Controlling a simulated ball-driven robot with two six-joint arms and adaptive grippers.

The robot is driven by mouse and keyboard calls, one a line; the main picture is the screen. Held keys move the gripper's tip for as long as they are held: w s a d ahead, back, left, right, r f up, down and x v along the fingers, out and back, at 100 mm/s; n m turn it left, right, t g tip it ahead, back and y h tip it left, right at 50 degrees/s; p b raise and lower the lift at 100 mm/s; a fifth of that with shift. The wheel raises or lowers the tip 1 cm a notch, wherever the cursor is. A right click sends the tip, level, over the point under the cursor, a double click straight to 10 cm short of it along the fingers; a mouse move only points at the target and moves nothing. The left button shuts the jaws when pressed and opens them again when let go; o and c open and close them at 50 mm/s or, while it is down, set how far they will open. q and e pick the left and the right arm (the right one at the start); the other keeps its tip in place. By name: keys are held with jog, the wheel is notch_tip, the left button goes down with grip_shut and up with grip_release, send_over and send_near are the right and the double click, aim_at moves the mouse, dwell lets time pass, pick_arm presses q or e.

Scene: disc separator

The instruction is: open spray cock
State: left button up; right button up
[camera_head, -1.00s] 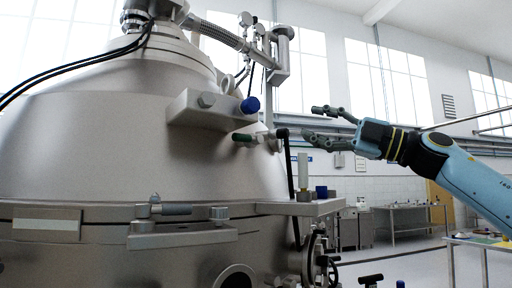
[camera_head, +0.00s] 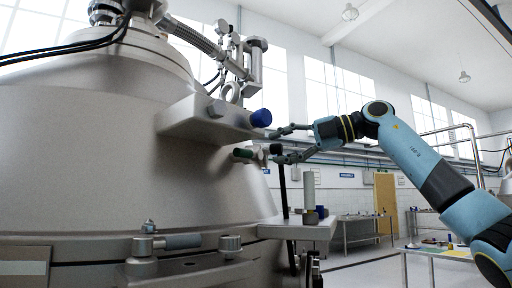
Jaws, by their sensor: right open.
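The large metal separator (camera_head: 120,150) fills the left side. A bracket (camera_head: 205,118) on its wall carries a blue knob (camera_head: 261,118). Below it, a small cock with a green part (camera_head: 243,154) sticks out to the right. A black lever (camera_head: 282,185) has its upper end just right of the cock and runs downward; I cannot tell whether it belongs to the cock. My right gripper (camera_head: 274,145) is open, its fingers above and below the lever's top end. Contact cannot be made out. My left gripper is not in view.
A metal ledge (camera_head: 290,231) with a small upright cylinder (camera_head: 309,188) juts out below the gripper. A hose (camera_head: 195,40) and pipes rise above the bracket. Work tables stand further back at the right, with open floor between.

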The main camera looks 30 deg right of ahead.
aim_at(255, 153)
jog(key=x, duration=0.2)
jog(key=p+x, duration=0.1)
jog(key=x, duration=0.1)
jog(key=shift+a+r, duration=0.1)
jog(key=shift+r, duration=0.1)
jog(key=shift+x, duration=0.9)
jog(key=shift+f, duration=0.2)
jog(key=c, duration=0.4)
grip_shut()
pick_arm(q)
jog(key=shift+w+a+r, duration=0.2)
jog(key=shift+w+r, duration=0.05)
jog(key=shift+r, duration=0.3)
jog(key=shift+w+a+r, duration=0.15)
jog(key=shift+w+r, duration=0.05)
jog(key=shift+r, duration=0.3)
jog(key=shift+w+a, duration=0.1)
pick_arm(e)
jog(key=shift+r, duration=0.1)
